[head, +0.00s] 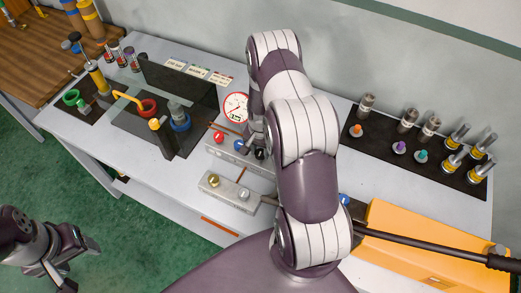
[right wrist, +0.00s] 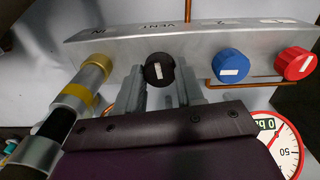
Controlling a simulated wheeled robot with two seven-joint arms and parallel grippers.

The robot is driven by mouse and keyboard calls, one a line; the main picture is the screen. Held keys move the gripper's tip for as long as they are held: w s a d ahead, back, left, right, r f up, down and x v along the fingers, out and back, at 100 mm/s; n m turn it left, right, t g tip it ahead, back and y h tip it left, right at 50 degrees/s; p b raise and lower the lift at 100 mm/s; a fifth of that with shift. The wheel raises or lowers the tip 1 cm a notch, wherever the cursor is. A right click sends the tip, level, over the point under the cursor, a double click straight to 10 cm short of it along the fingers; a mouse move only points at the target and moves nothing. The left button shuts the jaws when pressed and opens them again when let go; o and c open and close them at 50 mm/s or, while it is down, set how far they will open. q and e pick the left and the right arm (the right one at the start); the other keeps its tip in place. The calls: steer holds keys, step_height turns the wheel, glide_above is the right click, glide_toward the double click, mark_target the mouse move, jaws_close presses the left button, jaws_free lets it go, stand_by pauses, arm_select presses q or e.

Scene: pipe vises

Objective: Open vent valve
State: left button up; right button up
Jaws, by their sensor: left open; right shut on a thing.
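In the head view the black knob (head: 259,154) shows just below my right gripper (head: 256,140), which the arm partly hides. A blue knob (right wrist: 230,65) and a red knob (right wrist: 294,63) sit on the same manifold (right wrist: 195,37). My left gripper (head: 62,272) is open and empty over the green floor at the lower left.
A white pressure gauge (head: 235,107) stands behind the manifold. A brass-ended hose fitting (right wrist: 84,84) is close to the right gripper. A second grey block (head: 226,189) lies in front. An orange case (head: 415,240) and a black bar (head: 430,247) are at the right.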

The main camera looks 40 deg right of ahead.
steer(key=n+b, duration=0.1)
steer(key=n, duration=0.2)
steer(key=shift+f, duration=0.1)
steer(key=n+b, duration=0.2)
steer(key=n, duration=0.3)
steer(key=n+b, duration=0.1)
steer(key=n, duration=0.3)
steer(key=shift+n+b, duration=0.35)
steer(key=shift+n, duration=1.25)
steer(key=shift+w, duration=0.1)
steer(key=o, duration=1)
steer(key=shift+o, duration=0.2)
steer(key=shift+r, duration=0.25)
